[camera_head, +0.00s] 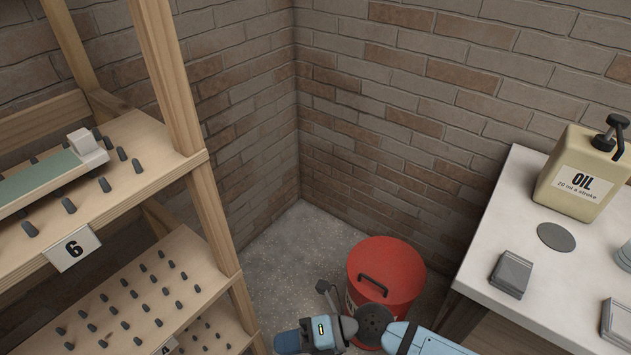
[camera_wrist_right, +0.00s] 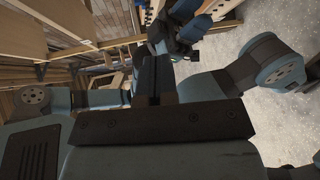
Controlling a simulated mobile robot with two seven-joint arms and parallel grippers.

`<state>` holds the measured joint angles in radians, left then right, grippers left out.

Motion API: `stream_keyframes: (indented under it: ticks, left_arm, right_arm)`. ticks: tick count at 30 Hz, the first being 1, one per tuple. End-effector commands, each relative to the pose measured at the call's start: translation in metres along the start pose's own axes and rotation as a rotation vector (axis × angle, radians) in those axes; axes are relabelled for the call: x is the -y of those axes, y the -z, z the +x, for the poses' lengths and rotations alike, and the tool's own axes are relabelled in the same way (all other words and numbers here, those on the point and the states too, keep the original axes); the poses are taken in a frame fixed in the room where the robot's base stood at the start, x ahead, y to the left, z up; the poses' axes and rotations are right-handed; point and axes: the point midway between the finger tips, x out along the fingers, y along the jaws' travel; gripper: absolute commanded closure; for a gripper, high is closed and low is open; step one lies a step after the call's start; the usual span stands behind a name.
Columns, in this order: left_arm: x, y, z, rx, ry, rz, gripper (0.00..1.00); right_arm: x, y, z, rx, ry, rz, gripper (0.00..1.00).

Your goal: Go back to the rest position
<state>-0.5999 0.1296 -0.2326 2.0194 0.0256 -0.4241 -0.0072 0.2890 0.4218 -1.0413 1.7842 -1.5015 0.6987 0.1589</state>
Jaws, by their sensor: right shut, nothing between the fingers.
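My right gripper (camera_wrist_right: 155,72) shows in the right wrist view, its two dark fingers together with nothing between them. In the head view my right arm comes in along the bottom edge, folded in front of the red bin, and its hand is hard to make out there. The gripper holds nothing and touches no object that I can see. My left gripper is not clearly seen in either view.
A red lidded bin (camera_head: 392,268) stands in the corner behind my arm. A wooden pegged rack (camera_head: 207,210) with a green-topped piece (camera_head: 40,178) stands left. A white table (camera_head: 500,215) at right bears an oil can (camera_head: 578,185), a grey box (camera_head: 511,274) and a disc (camera_head: 556,237).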

Motion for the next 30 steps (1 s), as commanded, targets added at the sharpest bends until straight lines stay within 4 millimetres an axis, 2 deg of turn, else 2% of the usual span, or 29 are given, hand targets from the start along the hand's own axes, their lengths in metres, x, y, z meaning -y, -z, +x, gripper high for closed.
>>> stream_keyframes:
  ticks: [1, 3, 5, 8, 11, 15, 18, 25, 27, 30]
  left_arm:
    - [0.000, -0.001, -0.001, 0.003, 0.000, -0.001, 0.57]
    - [-0.001, -0.004, -0.002, 0.008, -0.001, -0.002, 0.57]
    - [-0.002, -0.006, -0.003, 0.011, -0.002, -0.003, 0.57]
    - [-0.002, -0.007, -0.004, 0.013, -0.003, -0.003, 0.57]
    - [-0.002, -0.007, -0.003, 0.012, -0.003, -0.003, 0.57]
    - [-0.003, -0.007, -0.003, 0.012, -0.003, -0.002, 0.57]
    - [-0.003, -0.007, -0.003, 0.012, -0.003, -0.002, 0.57]
    - [-0.002, -0.006, -0.003, 0.011, -0.003, -0.002, 0.57]
    - [-0.003, 0.013, -0.015, 0.014, -0.002, 0.001, 0.57]
    - [-0.003, 0.032, -0.028, 0.006, -0.001, 0.005, 0.57]
  right_arm:
    - [-0.019, -0.005, 0.001, 0.111, -0.132, 0.122, 1.00]
    - [-0.037, -0.020, -0.011, 0.273, -0.292, 0.297, 1.00]
    - [-0.043, -0.033, -0.028, 0.416, -0.411, 0.456, 1.00]
    - [-0.029, -0.048, -0.066, 0.654, -0.572, 0.742, 1.00]
    - [0.007, -0.046, -0.108, 0.879, -0.685, 1.041, 1.00]
    - [0.063, -0.017, -0.154, 1.117, -0.764, 1.409, 1.00]
    - [0.096, 0.013, -0.176, 1.234, -0.789, 1.623, 1.00]
    - [0.148, 0.090, -0.205, 1.405, -0.799, 2.034, 1.00]
    - [0.123, 0.084, -0.212, 1.402, -0.801, 2.027, 1.00]
    - [0.105, 0.082, -0.218, 1.403, -0.798, 2.018, 1.00]
